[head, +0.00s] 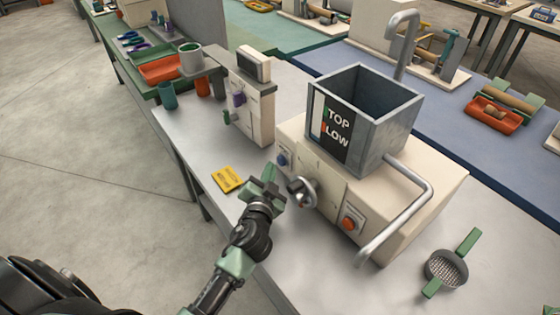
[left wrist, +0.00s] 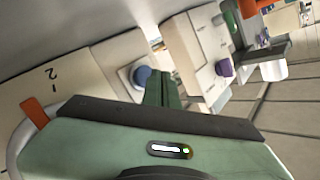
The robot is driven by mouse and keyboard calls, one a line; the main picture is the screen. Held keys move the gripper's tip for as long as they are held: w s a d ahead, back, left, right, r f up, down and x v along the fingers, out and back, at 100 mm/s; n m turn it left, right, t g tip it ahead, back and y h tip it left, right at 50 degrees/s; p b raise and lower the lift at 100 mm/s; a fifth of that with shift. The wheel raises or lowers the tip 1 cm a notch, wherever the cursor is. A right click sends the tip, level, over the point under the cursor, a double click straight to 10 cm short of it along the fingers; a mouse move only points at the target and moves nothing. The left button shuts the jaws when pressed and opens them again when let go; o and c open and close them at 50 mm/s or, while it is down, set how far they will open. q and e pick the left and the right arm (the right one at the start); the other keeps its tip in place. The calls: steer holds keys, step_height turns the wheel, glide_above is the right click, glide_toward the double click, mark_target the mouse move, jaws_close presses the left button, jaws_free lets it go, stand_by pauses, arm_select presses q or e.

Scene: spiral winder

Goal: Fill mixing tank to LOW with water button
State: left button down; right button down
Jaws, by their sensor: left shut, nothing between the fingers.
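The mixing tank (head: 362,112) is a grey open-topped box on a cream machine (head: 420,190). Its black label (head: 336,135) shows "TOP" and "LOW" beside a pale strip with green and red marks. No water surface is visible inside. A blue button (head: 283,158) is on the machine's front left; it also shows in the left wrist view (left wrist: 141,76). An orange-red button (head: 349,223) is on the front right. My left gripper (head: 268,174) is shut and empty, close in front of and below the blue button; contact cannot be told. My right gripper is out of view.
A grey pipe (head: 403,40) rises behind the tank. A handwheel (head: 302,190) and a bent grey bar (head: 408,212) stick out from the machine. A yellow card (head: 228,178) and a strainer (head: 446,268) lie on the table. A cream unit (head: 250,100) stands at the left.

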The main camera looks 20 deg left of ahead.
arm_select(q)
steer(key=s, duration=0.1)
steer(key=s+a, duration=0.1)
steer(key=shift+s+a+f, duration=0.1)
steer(key=shift+s+a, duration=0.2)
steer(key=shift+s, duration=0.1)
steer(key=shift+s+a, duration=0.25)
steer(key=shift+a, duration=0.1)
steer(key=shift+f, duration=0.1)
stand_by(2.3)
